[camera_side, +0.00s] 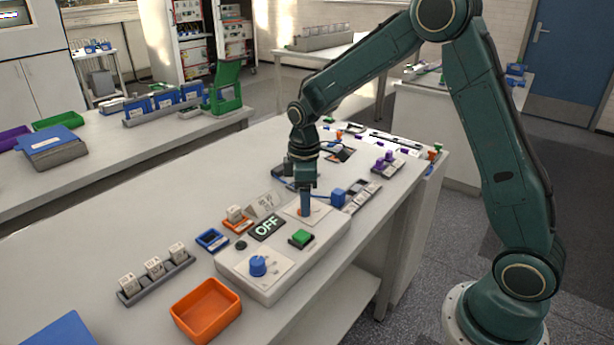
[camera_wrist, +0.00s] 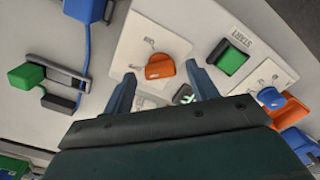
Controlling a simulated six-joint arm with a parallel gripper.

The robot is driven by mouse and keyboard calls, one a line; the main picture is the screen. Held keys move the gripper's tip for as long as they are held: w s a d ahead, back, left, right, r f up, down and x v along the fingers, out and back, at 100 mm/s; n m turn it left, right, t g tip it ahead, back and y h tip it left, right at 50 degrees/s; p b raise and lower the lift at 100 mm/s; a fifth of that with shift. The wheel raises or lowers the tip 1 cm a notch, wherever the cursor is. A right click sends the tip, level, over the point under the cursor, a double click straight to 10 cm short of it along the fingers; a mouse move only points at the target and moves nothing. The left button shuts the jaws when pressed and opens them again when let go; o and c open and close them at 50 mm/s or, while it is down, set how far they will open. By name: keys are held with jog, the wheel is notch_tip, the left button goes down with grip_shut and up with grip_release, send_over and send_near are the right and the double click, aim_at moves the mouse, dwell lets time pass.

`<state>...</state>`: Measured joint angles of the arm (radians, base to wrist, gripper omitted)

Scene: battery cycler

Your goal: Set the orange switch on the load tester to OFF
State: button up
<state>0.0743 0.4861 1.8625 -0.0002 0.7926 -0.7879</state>
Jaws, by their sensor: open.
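The load tester (camera_side: 262,285) is a pale box on the bench with a dark panel (camera_side: 267,227) reading "OFF". Its orange switch (camera_wrist: 160,67) sits on a white plate in the wrist view; a bit of orange shows beside my fingers in the side view. My gripper (camera_wrist: 162,74) is open above the switch, with one finger on each side of it. In the side view my gripper (camera_side: 306,208) points straight down at the plate. I cannot tell whether the fingers touch the switch. The plate's marks are too small to read, and my gripper hides part of the dark panel.
A green button (camera_side: 301,237) and a blue knob (camera_side: 258,265) are on the same box. An orange tray (camera_side: 206,310) and a rack of white blocks (camera_side: 155,279) lie on the bench at the front left.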

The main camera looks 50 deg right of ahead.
notch_tip(320, 180, up, 13)
dwell(0.6)
jog(key=shift+r, duration=0.1)
jog(key=s+a+r+m+t, duration=0.2)
jog(key=s+r+m+t, duration=0.3)
jog(key=s, duration=0.7)
jog(key=s+a+m, duration=0.1)
jog(key=s+m, duration=0.2)
jog(key=s, duration=1.1)
jog(key=shift+a+f+t, duration=0.15)
jog(key=shift+f+t, duration=0.15)
jog(key=shift+f, duration=0.15)
